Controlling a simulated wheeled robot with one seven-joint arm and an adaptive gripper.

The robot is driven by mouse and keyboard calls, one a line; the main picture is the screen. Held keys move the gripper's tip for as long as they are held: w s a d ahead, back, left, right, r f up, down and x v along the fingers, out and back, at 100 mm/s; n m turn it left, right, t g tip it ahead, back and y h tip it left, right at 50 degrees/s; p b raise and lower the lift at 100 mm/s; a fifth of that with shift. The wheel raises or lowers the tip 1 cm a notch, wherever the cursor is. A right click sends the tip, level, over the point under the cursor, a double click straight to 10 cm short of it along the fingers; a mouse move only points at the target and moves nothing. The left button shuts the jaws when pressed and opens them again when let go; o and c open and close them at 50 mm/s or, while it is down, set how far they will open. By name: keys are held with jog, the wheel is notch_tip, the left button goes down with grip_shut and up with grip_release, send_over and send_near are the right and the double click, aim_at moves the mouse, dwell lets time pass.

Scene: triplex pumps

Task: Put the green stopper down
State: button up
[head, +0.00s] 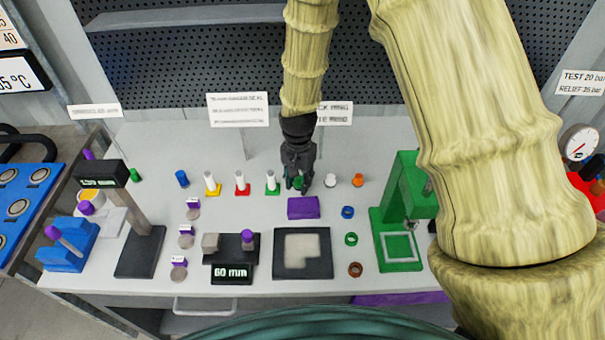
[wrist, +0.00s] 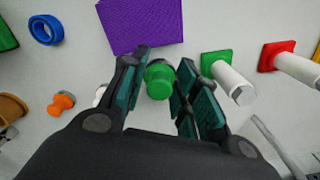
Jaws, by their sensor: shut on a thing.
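The green stopper (wrist: 159,80) sits between the fingers of my gripper (wrist: 164,62) in the wrist view. It has a round green head and a wider green part beyond it. My gripper is shut on it. In the head view my gripper (head: 299,186) points down at the back row of the bench, and only a little of the green stopper (head: 298,182) shows between the dark fingers. Whether the stopper touches the bench top cannot be told.
A purple pad (head: 303,208) lies just in front of my gripper. A white peg on a green base (head: 271,183) stands close left, and white (head: 331,180) and orange (head: 358,180) stoppers stand close right. Blue (head: 348,212) and green (head: 351,239) rings lie front right, beside a green press (head: 400,205).

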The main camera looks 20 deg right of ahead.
jog(key=w, duration=0.1)
jog(key=w+d, duration=0.1)
jog(key=w+d+p, duration=0.1)
jog(key=shift+w+d+f, duration=0.1)
jog(key=shift+w+f, duration=0.2)
jog(key=shift+w, duration=0.1)
jog(key=shift+s+f+p, duration=0.15)
jog(key=shift+f+p, duration=0.45)
jog(key=shift+f, duration=0.1)
jog(key=shift+f+p, duration=0.4)
jog(key=shift+f, duration=0.55)
jog(key=shift+f, duration=0.1)
jog(key=shift+f, duration=0.25)
jog(key=shift+s+f+b, duration=0.1)
jog(key=shift+f+b, duration=0.1)
jog(key=shift+b, duration=0.1)
